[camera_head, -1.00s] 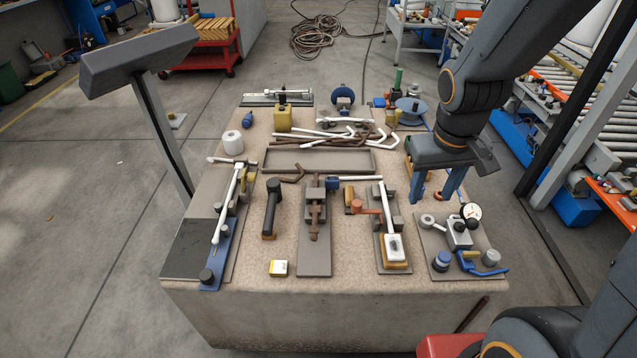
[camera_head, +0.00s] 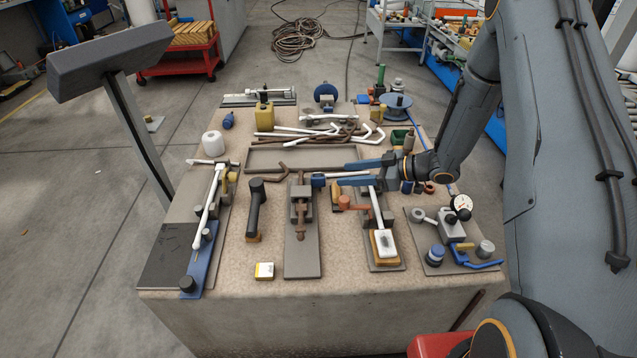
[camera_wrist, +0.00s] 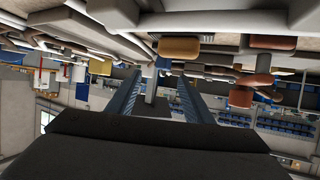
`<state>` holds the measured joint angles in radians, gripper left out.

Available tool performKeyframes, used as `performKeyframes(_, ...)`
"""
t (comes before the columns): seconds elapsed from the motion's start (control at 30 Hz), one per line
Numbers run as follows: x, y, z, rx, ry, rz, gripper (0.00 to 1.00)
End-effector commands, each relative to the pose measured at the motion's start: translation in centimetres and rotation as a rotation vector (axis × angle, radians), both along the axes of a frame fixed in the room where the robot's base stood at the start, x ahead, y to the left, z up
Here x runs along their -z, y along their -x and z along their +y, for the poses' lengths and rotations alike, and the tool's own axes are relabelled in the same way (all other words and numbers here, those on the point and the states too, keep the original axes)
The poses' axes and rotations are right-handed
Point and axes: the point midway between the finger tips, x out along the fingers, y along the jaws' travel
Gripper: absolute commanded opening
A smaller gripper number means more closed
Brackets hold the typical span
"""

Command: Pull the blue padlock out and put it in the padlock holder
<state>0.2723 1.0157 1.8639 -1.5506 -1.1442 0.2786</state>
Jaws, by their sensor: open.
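A small blue block, which looks like the blue padlock (camera_head: 318,181), sits beside the grey vise-like fixture in the middle of the table. My gripper (camera_head: 346,173) lies level over the table, with its blue fingers pointing left toward that block. The fingers are apart, with the fingertips just right of the block. In the wrist view, my gripper (camera_wrist: 159,76) shows two spread blue fingers. A small blue patch (camera_wrist: 163,63) shows between the tips, perhaps the padlock. I cannot tell which thing is the padlock holder.
A shallow grey tray (camera_head: 290,168) with pipes behind it lies beyond the fixtures. A white-handled clamp (camera_head: 384,240) stands below my gripper, and a black-handled tool (camera_head: 255,208) stands left of the fixture. The table front is mostly clear around a small yellow-white box (camera_head: 264,271).

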Motion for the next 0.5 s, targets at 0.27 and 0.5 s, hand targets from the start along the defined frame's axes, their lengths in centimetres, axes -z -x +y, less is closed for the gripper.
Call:
performKeyframes(0.27,1.0,-0.4,2.2,-0.021,-0.016,0.002,0.47)
performKeyframes(0.5,1.5,-1.0,4.1,-0.021,-0.016,0.002,0.47)
